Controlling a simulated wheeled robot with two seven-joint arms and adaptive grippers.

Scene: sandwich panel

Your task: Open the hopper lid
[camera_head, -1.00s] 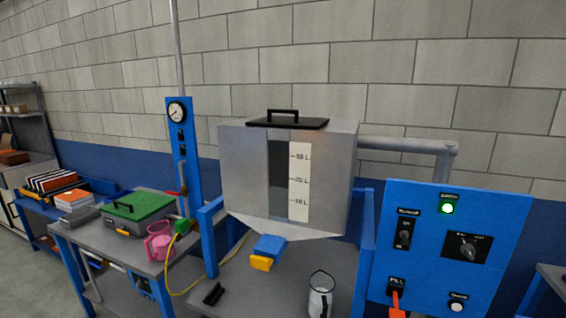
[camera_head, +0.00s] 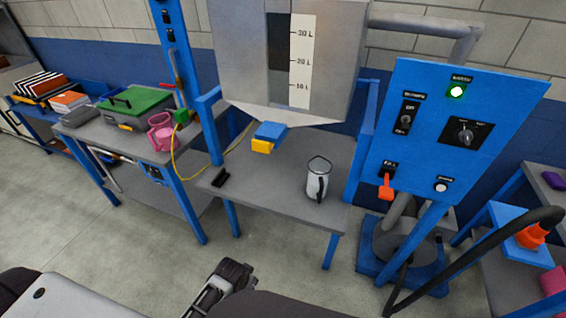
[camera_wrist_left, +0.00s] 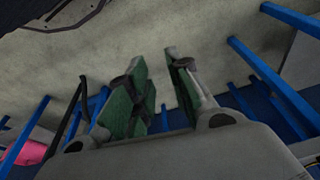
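The grey metal hopper (camera_head: 240,60) stands on a blue frame at the top centre of the head view. Its upper part is cut off, so the lid is out of view. A level strip with litre marks runs down its front. My left gripper (camera_head: 228,282) shows small at the bottom of the head view, well below and in front of the hopper. In the left wrist view its two green-padded fingers (camera_wrist_left: 160,72) stand apart with nothing between them, over bare floor. My right gripper is not in view.
A grey table (camera_head: 270,180) under the hopper holds a metal jug (camera_head: 317,184) and a small black item. A blue control panel (camera_head: 452,130) stands at right, above a black hose. At left, another table carries a green-lidded box (camera_head: 132,103) and a pink jug (camera_head: 162,135).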

